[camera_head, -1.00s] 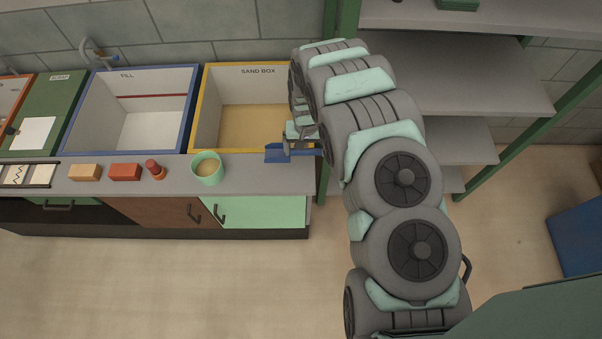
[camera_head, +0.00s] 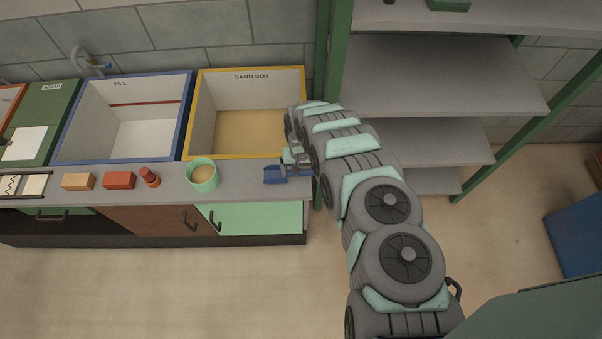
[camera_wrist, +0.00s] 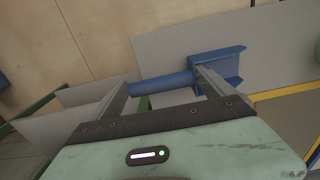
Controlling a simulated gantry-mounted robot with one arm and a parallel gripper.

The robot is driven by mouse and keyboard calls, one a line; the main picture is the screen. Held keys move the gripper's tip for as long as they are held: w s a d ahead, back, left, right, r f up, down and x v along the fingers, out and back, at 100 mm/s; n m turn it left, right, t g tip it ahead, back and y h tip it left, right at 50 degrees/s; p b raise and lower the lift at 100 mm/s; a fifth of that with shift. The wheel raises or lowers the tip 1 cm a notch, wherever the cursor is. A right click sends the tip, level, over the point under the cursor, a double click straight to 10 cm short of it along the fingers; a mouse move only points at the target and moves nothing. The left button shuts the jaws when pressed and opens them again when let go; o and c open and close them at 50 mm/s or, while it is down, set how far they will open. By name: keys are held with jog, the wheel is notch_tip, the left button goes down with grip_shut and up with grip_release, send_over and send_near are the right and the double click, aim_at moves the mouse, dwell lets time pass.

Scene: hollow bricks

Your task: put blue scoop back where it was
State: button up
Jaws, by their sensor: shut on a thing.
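The blue scoop (camera_head: 276,174) is at the right end of the grey counter, in front of the sand box. In the wrist view the blue scoop (camera_wrist: 215,66) has its handle between my two fingers and its flat-sided head at the right, over the counter. My gripper (camera_wrist: 162,82) is shut on the scoop's handle. In the head view my gripper (camera_head: 291,162) is partly hidden by my arm. Whether the scoop touches the counter is hard to tell. The yellow-rimmed sand box (camera_head: 247,73) holds sand.
A mint cup (camera_head: 203,182) with sand stands left of the scoop. A red stamp-like piece (camera_head: 150,179), a red brick (camera_head: 119,180) and an orange brick (camera_head: 78,182) stand further left. The blue-rimmed fill bin (camera_head: 186,112) is behind them. A green-framed shelf (camera_head: 435,85) stands right.

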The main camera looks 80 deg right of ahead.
jog(key=shift+f, duration=0.95)
jog(key=shift+f, duration=0.2)
jog(key=o, duration=1.2)
jog(key=shift+o, duration=0.2)
notch_tip(320, 180, up, 12)
jog(key=shift+r, duration=0.2)
